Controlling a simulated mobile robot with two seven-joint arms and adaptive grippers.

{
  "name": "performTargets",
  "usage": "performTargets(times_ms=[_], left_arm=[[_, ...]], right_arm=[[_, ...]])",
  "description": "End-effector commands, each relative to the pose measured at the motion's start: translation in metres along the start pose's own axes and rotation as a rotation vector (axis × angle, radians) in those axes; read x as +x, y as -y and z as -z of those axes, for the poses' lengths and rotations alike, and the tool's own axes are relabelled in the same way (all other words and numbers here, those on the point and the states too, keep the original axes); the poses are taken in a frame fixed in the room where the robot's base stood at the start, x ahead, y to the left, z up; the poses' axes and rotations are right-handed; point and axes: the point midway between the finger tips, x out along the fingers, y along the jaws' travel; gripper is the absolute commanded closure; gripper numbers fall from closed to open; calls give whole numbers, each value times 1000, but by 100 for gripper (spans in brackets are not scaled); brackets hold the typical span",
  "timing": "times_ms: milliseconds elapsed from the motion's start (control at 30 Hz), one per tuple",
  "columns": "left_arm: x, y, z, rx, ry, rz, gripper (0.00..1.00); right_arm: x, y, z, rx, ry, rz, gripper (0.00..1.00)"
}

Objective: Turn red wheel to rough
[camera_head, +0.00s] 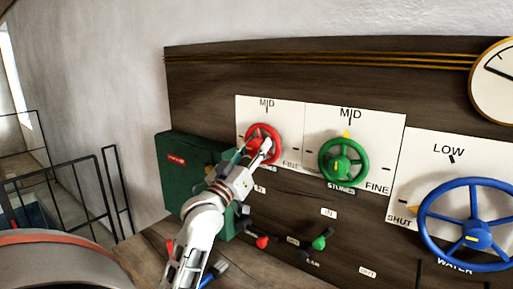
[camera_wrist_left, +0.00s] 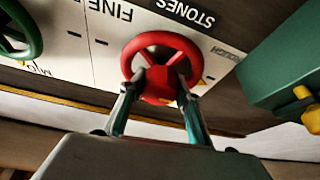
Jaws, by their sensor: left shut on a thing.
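The red wheel (camera_head: 262,132) is on the left white dial plate (camera_head: 247,108), marked MID at top and FINE at lower right. It also shows in the wrist view (camera_wrist_left: 150,41), where the plate is upside down and reads ROUGH at right and FINE at left. My left gripper (camera_head: 264,149) is shut on the red wheel; in the wrist view its two fingers (camera_wrist_left: 160,88) reach in at the hub and spokes. The fingers cover part of the wheel, and I cannot read where its pointer stands. My right gripper is not in view.
A green wheel (camera_head: 326,150) is close to the right, with a blue wheel (camera_head: 427,224) beyond it. A green box (camera_head: 172,175) stands left of my arm. Levers with a red knob (camera_head: 262,243) and a green knob (camera_head: 319,243) stick out below. A railing (camera_head: 62,180) is at left.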

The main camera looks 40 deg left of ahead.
Motion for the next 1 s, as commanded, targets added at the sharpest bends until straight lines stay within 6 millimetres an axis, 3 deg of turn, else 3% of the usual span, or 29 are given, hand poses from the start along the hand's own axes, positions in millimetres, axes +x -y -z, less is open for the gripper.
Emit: performTargets(times_ms=[533, 567, 600, 1000], left_arm=[[0, 0, -2, -22, 4, 9, 89], [0, 0, -2, -22, 4, 9, 60], [0, 0, -2, -22, 4, 9, 51], [-3, 0, -1, -20, 3, 8, 51]], right_arm=[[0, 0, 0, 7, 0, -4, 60], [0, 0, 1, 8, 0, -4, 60], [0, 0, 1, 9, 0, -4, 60], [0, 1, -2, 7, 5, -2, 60]])
